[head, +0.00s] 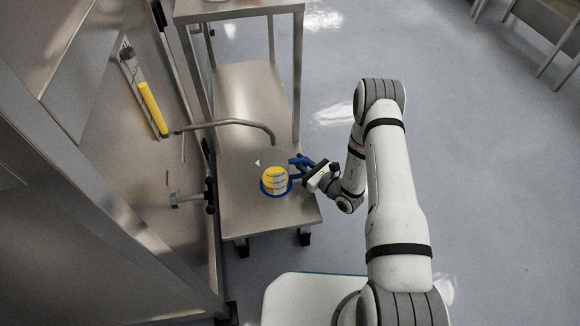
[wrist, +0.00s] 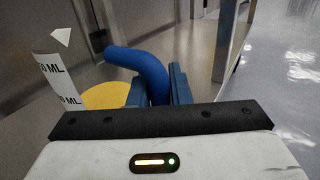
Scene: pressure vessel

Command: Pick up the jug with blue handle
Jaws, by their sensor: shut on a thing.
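The jug (head: 275,181) has a blue handle, a blue base ring and a yellow inside. It stands on the lower metal shelf in the head view, under the curved pipe's end. In the wrist view its white wall with ML markings (wrist: 58,80) is at the left and the blue handle (wrist: 136,62) curves in from above. My gripper (head: 301,168) reaches in from the right of the jug. Its blue fingers (wrist: 158,86) are shut on the handle, which passes between them. The fingertips are partly hidden. I cannot tell whether the jug's base touches the shelf.
A metal cart shelf (head: 246,95) lies under and behind the jug. A curved metal pipe (head: 235,123) reaches over it from the vessel wall at left. A yellow-handled bar (head: 152,108) is on that wall. The cart's uprights stand close by. Open floor (head: 460,170) is at right.

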